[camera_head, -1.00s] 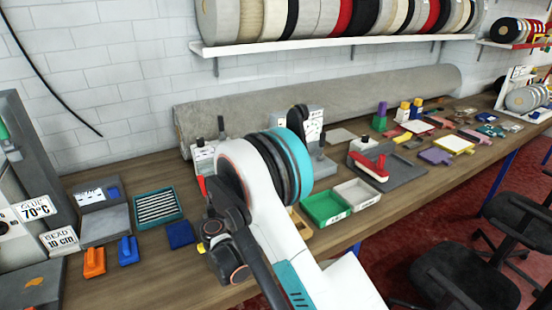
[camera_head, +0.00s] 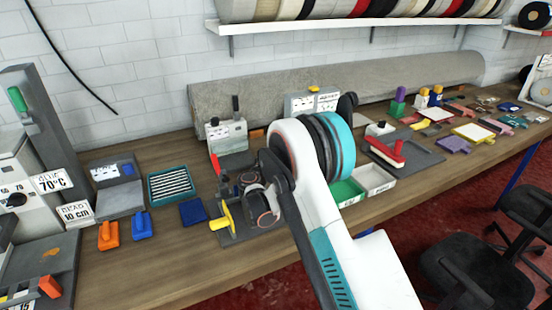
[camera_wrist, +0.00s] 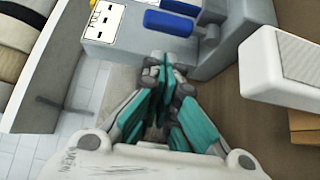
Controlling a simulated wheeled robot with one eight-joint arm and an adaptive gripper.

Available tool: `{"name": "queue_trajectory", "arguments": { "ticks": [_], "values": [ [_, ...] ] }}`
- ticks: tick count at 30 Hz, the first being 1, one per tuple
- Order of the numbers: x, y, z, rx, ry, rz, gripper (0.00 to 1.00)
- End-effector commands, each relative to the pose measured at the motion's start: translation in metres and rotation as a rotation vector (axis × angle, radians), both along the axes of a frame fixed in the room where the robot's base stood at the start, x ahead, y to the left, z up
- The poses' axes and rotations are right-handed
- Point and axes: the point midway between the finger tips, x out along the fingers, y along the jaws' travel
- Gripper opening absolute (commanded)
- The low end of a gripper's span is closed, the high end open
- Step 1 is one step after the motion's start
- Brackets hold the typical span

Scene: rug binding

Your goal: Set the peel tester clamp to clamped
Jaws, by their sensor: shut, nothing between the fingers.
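My gripper (camera_wrist: 160,105) shows in the wrist view with its teal fingers together and nothing between them. Just beyond the fingertips is a grey unit (camera_wrist: 140,58) with a white label and a blue handle (camera_wrist: 170,23). Whether the fingers touch it I cannot tell. In the head view my gripper is hidden behind my arm. A labelled grey unit (camera_head: 300,104) stands at the back there, partly covered by my arm; I cannot tell whether it is the same unit or which one is the peel tester. The clamp's position is not readable.
A white-faced device with a black lever (camera_head: 225,135) stands left of my arm. A yellow-handled fixture (camera_head: 220,222) is at the bench front. Trays and a red-handled tool (camera_head: 385,152) are right. A long grey roll (camera_head: 400,80) lies behind. Bare bench (camera_head: 165,265) is front left.

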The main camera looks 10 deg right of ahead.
Motion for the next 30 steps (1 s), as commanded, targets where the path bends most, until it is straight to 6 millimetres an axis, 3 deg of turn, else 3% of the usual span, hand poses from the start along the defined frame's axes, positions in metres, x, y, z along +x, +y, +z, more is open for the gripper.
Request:
{"name": "queue_trajectory", "arguments": {
  "ticks": [6,12,19,30],
  "values": [
    [0.035,-0.024,-0.002,0.0,0.0,-0.001,0.0],
    [0.056,-0.037,-0.001,0.0,0.0,-0.001,0.0],
    [0.064,-0.042,0.0,0.0,0.0,0.001,0.0],
    [0.06,-0.043,0.001,0.0,0.0,0.0,0.0]
  ]
}}
